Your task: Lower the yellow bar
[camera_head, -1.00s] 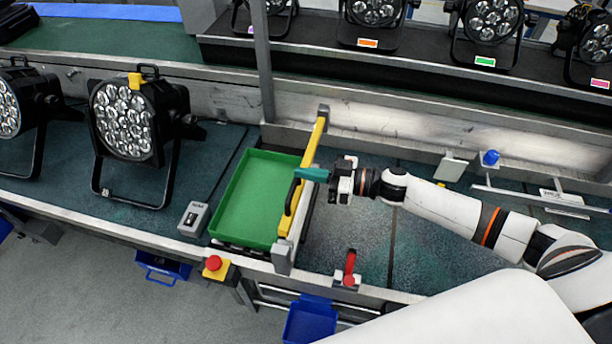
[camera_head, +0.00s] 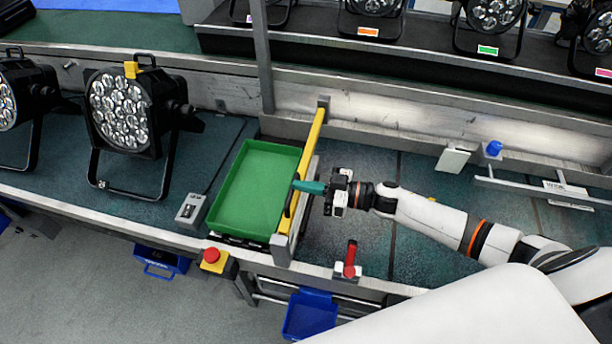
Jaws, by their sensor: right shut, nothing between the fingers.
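The yellow bar (camera_head: 312,143) spans the conveyor from the far rail to a grey post at the near rail, along the right side of the green tray (camera_head: 256,187). A black handle (camera_head: 292,196) sits on the bar's near half. My right gripper (camera_head: 302,187), with teal fingers, is shut and empty. It reaches in from the right, its fingertips at the bar beside the upper part of the handle. I cannot tell whether they touch it. My left gripper is not in view.
Par cans (camera_head: 122,110) stand on the belt to the left. A grey switch box (camera_head: 191,208) sits left of the tray. A red lever (camera_head: 349,260) and a red button (camera_head: 211,255) are on the near rail. The belt (camera_head: 420,255) right of the bar is mostly clear.

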